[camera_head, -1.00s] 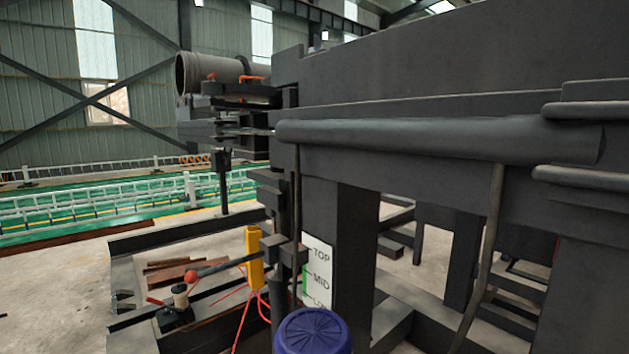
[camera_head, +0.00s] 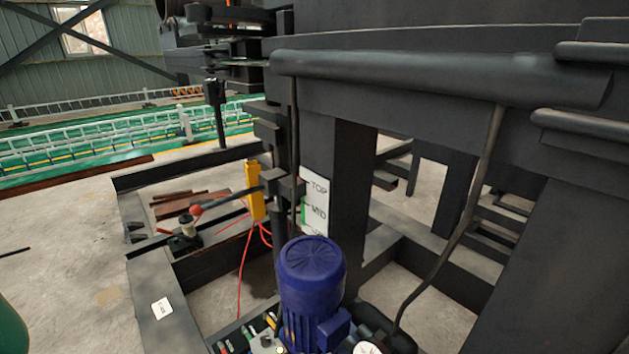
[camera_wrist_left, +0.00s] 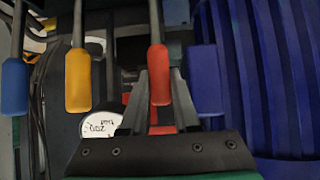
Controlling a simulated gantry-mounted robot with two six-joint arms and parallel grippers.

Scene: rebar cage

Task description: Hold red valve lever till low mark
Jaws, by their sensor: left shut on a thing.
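The red valve lever (camera_wrist_left: 160,75) stands in the middle of the left wrist view. My left gripper (camera_wrist_left: 160,88) has its two grey fingers on either side of the lever's red grip and is shut on it. In the head view a white level board (camera_head: 315,198) reads TOP and MID, with a green strip (camera_head: 303,213) along its left edge. The lower mark is mostly hidden behind the blue motor (camera_head: 312,275). The valve levers are small at the bottom edge of the head view, and I cannot clearly make out my left gripper there. My right gripper is not in view.
A yellow lever (camera_wrist_left: 78,80) and a blue lever (camera_wrist_left: 15,85) stand left of the red one. A white-faced gauge (camera_wrist_left: 101,125) sits below them. Blue ribbed housing (camera_wrist_left: 270,75) is close on the right. A red-knobbed rod (camera_head: 196,210) and yellow box (camera_head: 254,190) stand left of the board.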

